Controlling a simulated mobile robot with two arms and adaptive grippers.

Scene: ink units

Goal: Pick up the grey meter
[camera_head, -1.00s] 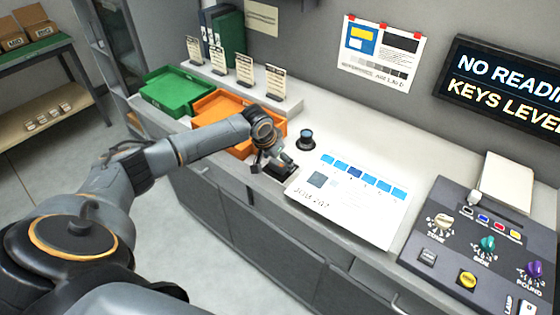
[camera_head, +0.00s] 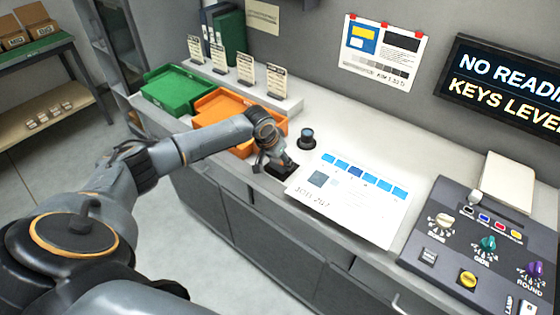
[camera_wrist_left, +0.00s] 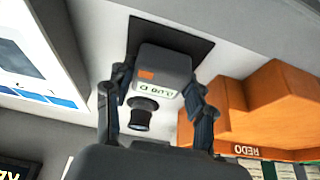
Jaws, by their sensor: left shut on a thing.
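The grey meter (camera_wrist_left: 163,72), a boxy body with an orange patch and a small display, sits between the fingers of my left gripper (camera_wrist_left: 157,84) in the left wrist view. The fingers close on its two sides. A black pad (camera_wrist_left: 196,45) lies under or just beyond it; I cannot tell whether they touch. In the head view my left gripper (camera_head: 281,162) points down at the counter's front edge, over the black pad (camera_head: 268,172), and largely hides the meter. My right gripper is not in view.
A dark round pot (camera_head: 307,138) stands close behind the gripper. The orange tray (camera_head: 215,103) and green tray (camera_head: 177,92) are to the left. A white printed sheet (camera_head: 350,215) lies to the right, and a control panel (camera_head: 470,245) stands farther right.

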